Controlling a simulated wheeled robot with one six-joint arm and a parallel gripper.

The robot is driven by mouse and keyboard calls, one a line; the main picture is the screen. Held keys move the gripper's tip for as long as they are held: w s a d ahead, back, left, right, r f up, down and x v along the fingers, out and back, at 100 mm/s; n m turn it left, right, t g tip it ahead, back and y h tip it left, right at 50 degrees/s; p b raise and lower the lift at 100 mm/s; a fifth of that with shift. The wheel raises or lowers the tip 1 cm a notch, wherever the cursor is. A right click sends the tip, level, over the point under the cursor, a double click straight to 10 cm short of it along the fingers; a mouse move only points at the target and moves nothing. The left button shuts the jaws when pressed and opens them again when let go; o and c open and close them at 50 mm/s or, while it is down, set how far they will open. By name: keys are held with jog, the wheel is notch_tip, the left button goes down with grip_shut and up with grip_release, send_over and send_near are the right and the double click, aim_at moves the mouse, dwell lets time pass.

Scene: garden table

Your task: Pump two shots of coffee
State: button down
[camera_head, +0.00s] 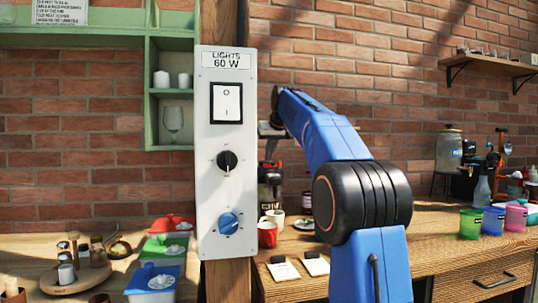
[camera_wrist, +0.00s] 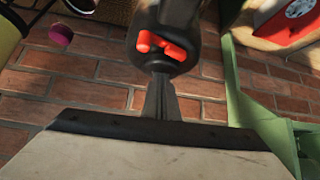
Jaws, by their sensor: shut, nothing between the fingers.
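A red mug (camera_head: 267,235) and a white mug (camera_head: 277,217) stand in front of the dispenser. Their insides are hidden.
A tall white control panel (camera_head: 224,150) stands left of my arm. Green shelving (camera_head: 151,100) hangs behind it. Two cards (camera_head: 284,271) (camera_head: 315,265) lie at the counter's front.

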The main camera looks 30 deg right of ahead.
jog(key=shift+r, duration=0.1)
dwell(0.4)
jog(key=shift+r, duration=1)
dwell(0.4)
notch_tip(320, 180, up, 6)
dwell(0.6)
jog(key=shift+s, duration=0.1)
dwell(0.4)
